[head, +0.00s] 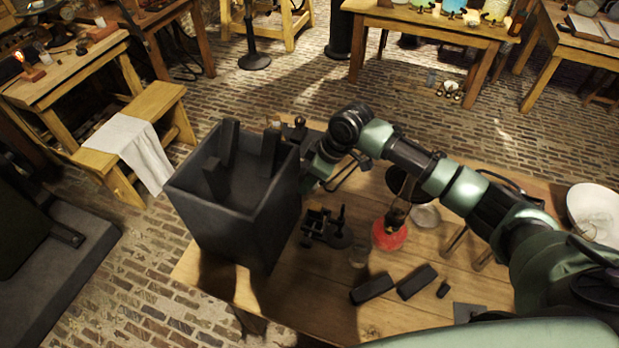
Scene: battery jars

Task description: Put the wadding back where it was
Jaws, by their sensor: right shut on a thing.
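My right gripper (318,172) is beside the right wall of a tall dark open box (238,222). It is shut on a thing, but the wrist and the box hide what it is. I cannot pick out the wadding for certain in the head view. Several dark upright slabs (228,145) stand or lean inside the box. My left gripper is out of view.
The wooden table (300,305) also holds a dark metal device (322,227), a red flask (390,232), dark blocks (418,282) and a white bowl (594,208). A white cloth (132,148) drapes over a bench (165,105) on the left.

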